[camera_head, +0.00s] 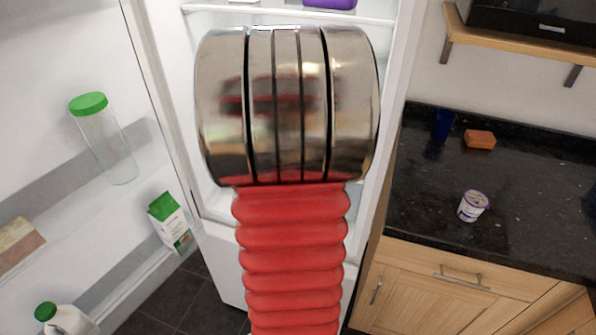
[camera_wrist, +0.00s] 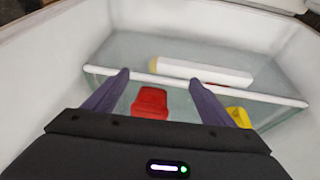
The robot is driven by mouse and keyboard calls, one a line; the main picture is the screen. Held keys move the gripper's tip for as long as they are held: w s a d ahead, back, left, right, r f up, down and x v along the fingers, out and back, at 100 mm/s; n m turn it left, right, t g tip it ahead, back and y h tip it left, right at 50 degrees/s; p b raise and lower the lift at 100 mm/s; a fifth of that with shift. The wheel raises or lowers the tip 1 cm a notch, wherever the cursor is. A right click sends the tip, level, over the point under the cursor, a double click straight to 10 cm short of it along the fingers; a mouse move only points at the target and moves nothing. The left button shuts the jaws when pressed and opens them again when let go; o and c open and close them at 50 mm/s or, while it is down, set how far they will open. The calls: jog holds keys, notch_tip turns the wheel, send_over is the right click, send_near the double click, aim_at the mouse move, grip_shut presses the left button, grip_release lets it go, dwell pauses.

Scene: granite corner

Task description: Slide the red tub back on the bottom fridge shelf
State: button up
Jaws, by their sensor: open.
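In the wrist view, the red tub (camera_wrist: 150,102) is a small red block shape in the fridge, between my two fingers in the picture and a little below the level of their tips. My gripper (camera_wrist: 159,76) has its two dark fingers spread apart with nothing held. I cannot tell how far the fingertips are from the tub. A glassy fridge shelf (camera_wrist: 125,53) with a white edge bar spans the view. In the head view, my arm hides most of the fridge inside, and neither the tub nor my gripper shows.
A yellow item (camera_wrist: 238,116) lies by my right finger, and a long cream item (camera_wrist: 200,72) lies beyond the white bar. White fridge walls (camera_wrist: 40,80) stand at both sides. The open fridge door (camera_head: 140,185) is at left, the dark counter (camera_head: 430,200) at right.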

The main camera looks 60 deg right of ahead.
jog(key=d, duration=0.7)
jog(key=shift+s, duration=0.3)
jog(key=shift+d+f, duration=0.15)
jog(key=shift+f, duration=0.4)
jog(key=shift+c, duration=0.4)
jog(key=c, duration=1.2)
